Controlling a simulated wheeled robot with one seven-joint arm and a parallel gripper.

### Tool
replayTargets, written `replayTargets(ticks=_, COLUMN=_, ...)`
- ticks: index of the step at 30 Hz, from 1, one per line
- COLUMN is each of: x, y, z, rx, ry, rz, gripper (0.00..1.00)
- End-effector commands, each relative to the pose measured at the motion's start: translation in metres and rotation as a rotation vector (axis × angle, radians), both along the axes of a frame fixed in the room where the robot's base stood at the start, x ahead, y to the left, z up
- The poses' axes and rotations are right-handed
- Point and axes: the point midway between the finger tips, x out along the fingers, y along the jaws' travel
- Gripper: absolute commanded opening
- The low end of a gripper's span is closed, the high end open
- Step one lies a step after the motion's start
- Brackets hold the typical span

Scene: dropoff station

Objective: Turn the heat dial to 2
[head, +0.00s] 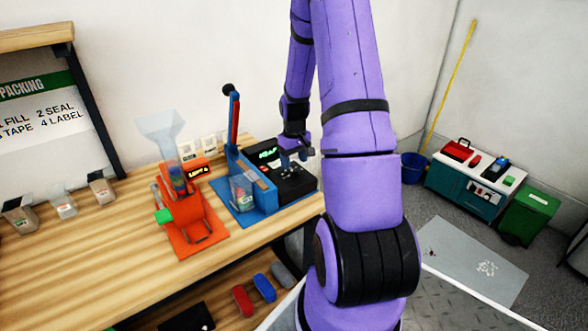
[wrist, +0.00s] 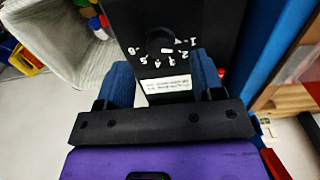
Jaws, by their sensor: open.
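The heat dial (wrist: 160,40) is a dark round knob on a black panel (wrist: 205,18), ringed by white numerals from 1 at the right to 6 at the left. White marks show by the knob, but I cannot tell for certain which numeral it points to. In the head view the panel is the top of a black unit (head: 296,184) with a green display (head: 268,153). My gripper (head: 293,158) is above this unit. In the wrist view my gripper (wrist: 160,64) is open, its two blue fingers apart on either side of the numerals, with nothing between them.
A blue sealer with an upright lever (head: 234,125) stands left of the black unit. An orange machine (head: 193,225) with a clear funnel is farther left. Bags (head: 102,187) stand at the table's left. A white label (wrist: 168,84) lies below the numerals.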

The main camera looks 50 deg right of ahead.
Motion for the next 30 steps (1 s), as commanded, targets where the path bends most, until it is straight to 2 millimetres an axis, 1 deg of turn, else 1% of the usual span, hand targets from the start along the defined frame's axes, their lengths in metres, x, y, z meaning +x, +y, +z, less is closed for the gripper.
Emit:
replayTargets(ticks=1, x=0.0, y=0.001, z=-0.009, rx=0.002, ry=0.003, rz=0.001, gripper=0.61)
replayTargets(ticks=3, x=0.0, y=0.001, z=-0.019, rx=0.002, ry=0.003, rz=0.001, gripper=0.61)
replayTargets(ticks=7, x=0.0, y=0.0, z=-0.031, rx=0.001, ry=0.001, rz=0.0, gripper=0.61)
replayTargets(ticks=12, x=0.0, y=0.0, z=-0.038, rx=0.0, ry=-0.001, rz=0.0, gripper=0.61)
replayTargets(ticks=19, x=0.0, y=0.0, z=-0.038, rx=-0.001, ry=-0.001, rz=0.0, gripper=0.61)
replayTargets(ticks=20, x=0.0, y=0.0, z=-0.038, rx=-0.001, ry=-0.001, rz=0.0, gripper=0.59)
replayTargets(ticks=21, x=0.0, y=0.0, z=-0.038, rx=0.0, ry=-0.001, rz=0.0, gripper=0.5)
replayTargets(ticks=23, x=0.0, y=0.0, z=-0.038, rx=0.0, ry=-0.001, rz=0.0, gripper=0.36)
replayTargets(ticks=24, x=0.0, y=0.0, z=-0.038, rx=0.0, ry=-0.001, rz=0.0, gripper=0.27)
replayTargets(ticks=26, x=0.0, y=0.0, z=-0.038, rx=0.0, ry=-0.001, rz=0.0, gripper=0.13)
replayTargets(ticks=30, x=0.0, y=0.0, z=-0.038, rx=0.0, ry=-0.001, rz=-0.002, gripper=0.13)
